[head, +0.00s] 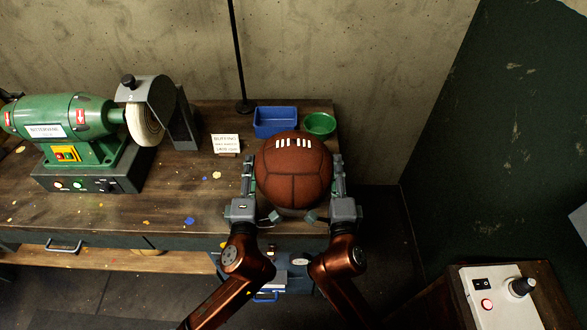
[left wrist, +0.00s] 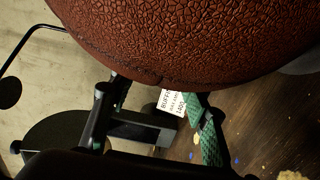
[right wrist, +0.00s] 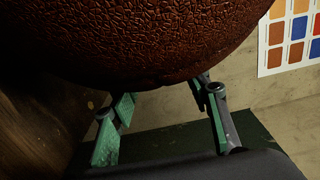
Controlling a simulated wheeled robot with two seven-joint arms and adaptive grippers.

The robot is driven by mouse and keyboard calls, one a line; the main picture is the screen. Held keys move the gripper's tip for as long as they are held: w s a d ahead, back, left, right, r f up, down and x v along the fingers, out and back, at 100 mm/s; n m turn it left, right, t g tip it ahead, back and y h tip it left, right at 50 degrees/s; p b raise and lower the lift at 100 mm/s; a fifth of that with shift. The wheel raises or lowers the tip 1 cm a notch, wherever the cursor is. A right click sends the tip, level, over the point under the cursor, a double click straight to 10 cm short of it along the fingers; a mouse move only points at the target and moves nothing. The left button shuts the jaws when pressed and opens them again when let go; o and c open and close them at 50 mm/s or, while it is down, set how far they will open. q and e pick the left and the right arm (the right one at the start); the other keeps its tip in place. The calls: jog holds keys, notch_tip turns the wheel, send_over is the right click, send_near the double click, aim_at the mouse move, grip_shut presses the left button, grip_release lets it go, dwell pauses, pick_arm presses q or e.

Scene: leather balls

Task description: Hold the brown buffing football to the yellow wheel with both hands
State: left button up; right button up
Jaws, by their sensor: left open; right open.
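The brown football (head: 293,170), with white laces, is at the right end of the bench. My left gripper (head: 249,178) is at its left side and my right gripper (head: 338,178) at its right side, both open. The football fills the top of the left wrist view (left wrist: 190,40) and the right wrist view (right wrist: 140,40), close to the fingers. I cannot tell whether the fingers touch it. What is under it is mostly hidden. The pale yellowish buffing wheel (head: 145,125) is on the green machine (head: 70,120) at the left, apart from the football.
A blue bin (head: 275,121) and a green bowl (head: 319,124) stand behind the football. A small buffing sign (head: 226,144) and a thin black pole (head: 240,60) are left of these. The bench (head: 150,205) is mostly clear between machine and football. A control box (head: 495,300) is at lower right.

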pick_arm(q)
jog(key=shift+d, duration=0.2)
pick_arm(e)
jog(key=shift+a, duration=0.2)
pick_arm(q)
jog(key=shift+d, duration=0.25)
pick_arm(e)
jog(key=shift+a, duration=0.25)
